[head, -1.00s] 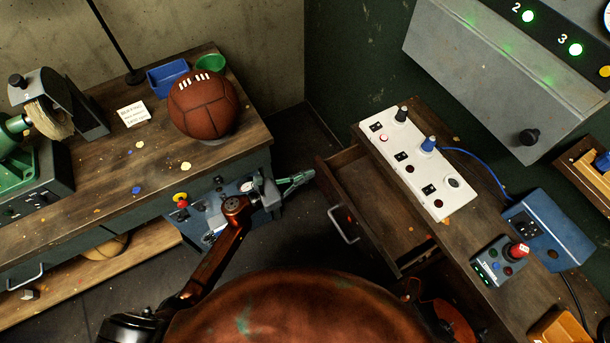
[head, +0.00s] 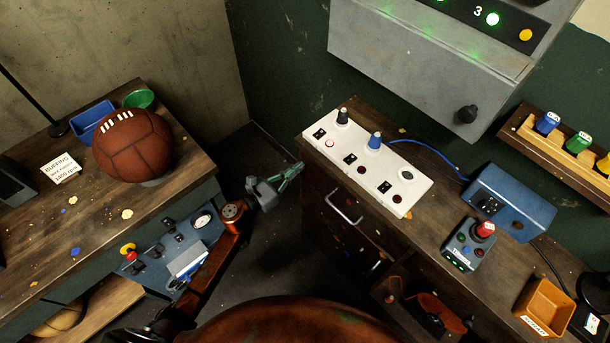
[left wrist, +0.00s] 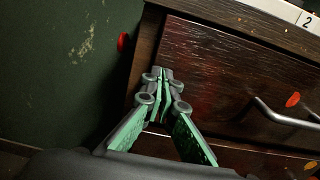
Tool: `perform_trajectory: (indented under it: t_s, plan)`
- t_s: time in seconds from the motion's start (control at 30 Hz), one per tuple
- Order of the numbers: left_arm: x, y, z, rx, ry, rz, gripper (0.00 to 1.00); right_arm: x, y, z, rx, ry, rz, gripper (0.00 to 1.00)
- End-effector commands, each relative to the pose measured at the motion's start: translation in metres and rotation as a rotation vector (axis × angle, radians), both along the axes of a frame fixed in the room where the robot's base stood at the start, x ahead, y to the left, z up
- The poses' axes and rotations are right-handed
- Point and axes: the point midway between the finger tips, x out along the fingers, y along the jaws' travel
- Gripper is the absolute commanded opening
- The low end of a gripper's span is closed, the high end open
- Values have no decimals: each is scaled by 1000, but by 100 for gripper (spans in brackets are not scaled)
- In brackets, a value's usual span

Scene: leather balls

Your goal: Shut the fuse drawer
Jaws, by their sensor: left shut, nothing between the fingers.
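The fuse drawer (head: 337,222) is the dark wooden drawer with a metal bar handle under the right-hand bench. Its front looks flush, or nearly so, and none of its inside shows. The left wrist view shows its front (left wrist: 215,75) and the handle (left wrist: 285,115) close up. My left gripper (head: 298,167) is shut and empty beside the left end of the drawer front. In the left wrist view its fingertips (left wrist: 162,74) lie over the front's left end; I cannot tell whether they touch it. My right gripper is not in view.
The right-hand bench carries a white switch panel (head: 368,165), a blue box (head: 510,205), a small button box (head: 468,245) and an orange bin (head: 543,307). The left bench holds a leather ball (head: 133,146). Dark floor (head: 265,250) lies free between the benches.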

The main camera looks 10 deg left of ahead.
Motion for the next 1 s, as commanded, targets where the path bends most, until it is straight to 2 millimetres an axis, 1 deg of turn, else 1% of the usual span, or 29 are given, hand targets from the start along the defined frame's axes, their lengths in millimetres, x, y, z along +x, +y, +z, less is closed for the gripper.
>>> perform_trajectory:
  t_s: [0.13, 0.43, 0.63, 0.73, 0.83, 0.87, 1.0]
  plan:
    - [3, 4, 0, 1, 1, 12, 0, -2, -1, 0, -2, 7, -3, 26]
    - [4, 2, 2, 0, -2, 10, 0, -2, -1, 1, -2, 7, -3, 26]
    - [0, 5, 1, 0, -1, 6, 0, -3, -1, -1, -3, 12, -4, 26]
    - [-9, 11, -1, 1, 0, 0, 0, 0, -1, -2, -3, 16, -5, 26]
    - [-19, 17, -2, 2, 1, -8, 0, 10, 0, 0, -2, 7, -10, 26]
    - [-25, 21, -2, 1, 3, -8, 0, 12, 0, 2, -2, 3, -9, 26]
    - [-53, 44, 0, -1, 2, -5, 0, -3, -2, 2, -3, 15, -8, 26]
